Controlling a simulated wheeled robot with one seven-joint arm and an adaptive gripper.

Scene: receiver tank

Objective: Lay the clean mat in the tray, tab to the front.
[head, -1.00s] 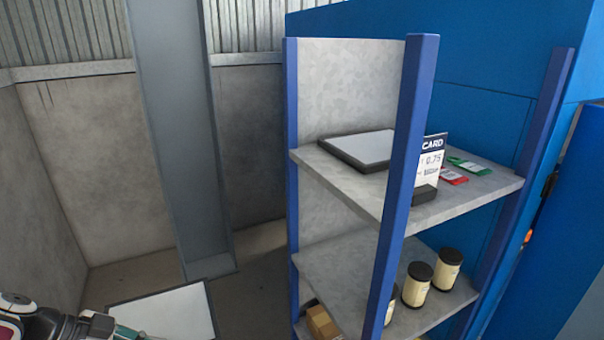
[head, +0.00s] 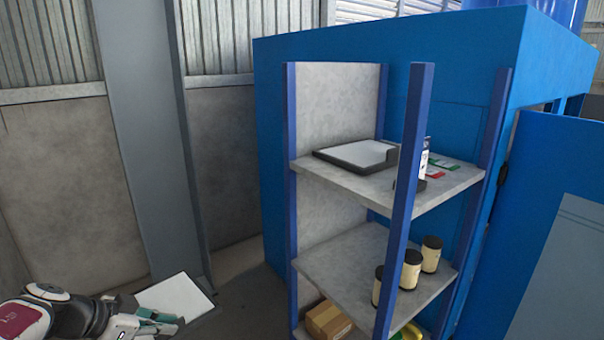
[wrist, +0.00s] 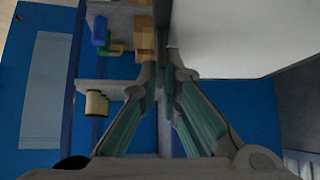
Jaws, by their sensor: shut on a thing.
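The mat is a flat white panel (head: 178,297) at the lower left of the head view, held out from the rack. It fills the upper right of the wrist view (wrist: 225,35). My gripper (head: 158,320) is shut on one edge of it; in the wrist view the green-padded fingers (wrist: 168,75) close on that edge. I cannot make out a tab. The tray (head: 390,160) is dark-rimmed and lies on the rack's upper shelf, apart from the mat. A pale surface shows inside it; I cannot tell whether this is its floor or a sheet.
A blue post (head: 412,150) rises at the shelf's front. A card stand (head: 423,160) and red and green tags (head: 437,173) are right of the tray. Black-lidded jars (head: 411,270) and a cardboard box (head: 327,320) sit lower. A grey column (head: 145,150) stands left.

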